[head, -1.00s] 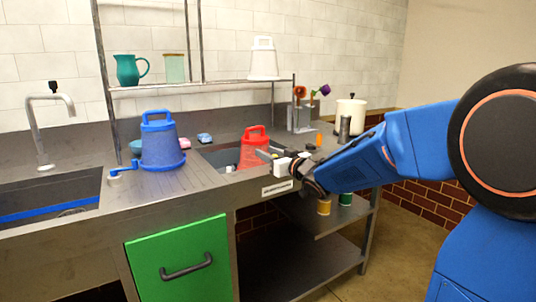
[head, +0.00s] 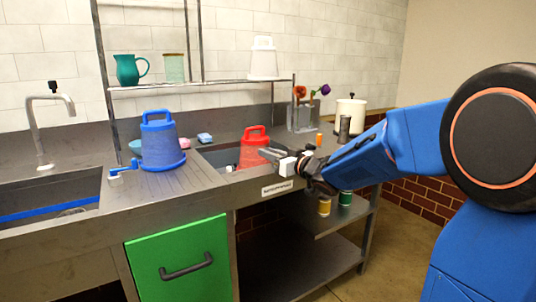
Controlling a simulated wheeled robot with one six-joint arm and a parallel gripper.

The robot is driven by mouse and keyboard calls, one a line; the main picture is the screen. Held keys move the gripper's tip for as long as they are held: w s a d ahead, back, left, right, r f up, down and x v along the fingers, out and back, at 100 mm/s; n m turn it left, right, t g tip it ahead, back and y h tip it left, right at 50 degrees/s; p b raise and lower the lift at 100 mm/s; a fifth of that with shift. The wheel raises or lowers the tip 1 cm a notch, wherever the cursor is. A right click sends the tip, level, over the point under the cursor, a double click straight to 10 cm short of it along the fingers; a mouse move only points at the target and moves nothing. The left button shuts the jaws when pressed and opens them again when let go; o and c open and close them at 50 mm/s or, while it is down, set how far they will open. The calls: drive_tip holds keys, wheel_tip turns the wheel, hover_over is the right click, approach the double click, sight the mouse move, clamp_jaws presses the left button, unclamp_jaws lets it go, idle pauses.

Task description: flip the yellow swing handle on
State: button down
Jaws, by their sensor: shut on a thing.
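I cannot make out a yellow swing handle in the head view. My gripper (head: 268,154) is over the counter's front part, right beside the red bucket-shaped container (head: 253,150). Its grey fingers point left toward this container and overlap its right side in the picture. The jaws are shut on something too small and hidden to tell. A white block (head: 287,167) shows at the gripper, and I cannot tell whether it is part of it.
A blue upturned bucket (head: 161,145) stands left of a recessed basin (head: 217,157). A grey tap (head: 38,130) rises at the far left. Flowers (head: 322,91), a white pot (head: 350,114) and a dark cylinder (head: 344,130) are behind my gripper. Cans (head: 324,207) stand on the lower shelf.

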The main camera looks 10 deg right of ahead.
drive_tip(key=shift+s+d+n+g+y, duration=0.2)
drive_tip(key=shift+n+g+y, duration=0.65)
drive_tip(key=shift+y, duration=0.1)
drive_tip(key=shift+s+d+n+g+y, duration=0.15)
drive_tip(key=shift+s+n+g+y, duration=0.05)
drive_tip(key=shift+n+g+y, duration=0.65)
drive_tip(key=shift+s+d+n+g+y, duration=0.2)
drive_tip(key=shift+n+g+y, duration=0.55)
drive_tip(key=shift+y, duration=0.25)
drive_tip(key=c, duration=1.7)
unclamp_jaws()
drive_tip(key=shift+d, duration=0.1)
drive_tip(key=v, duration=1.7)
drive_tip(key=shift+d, duration=0.2)
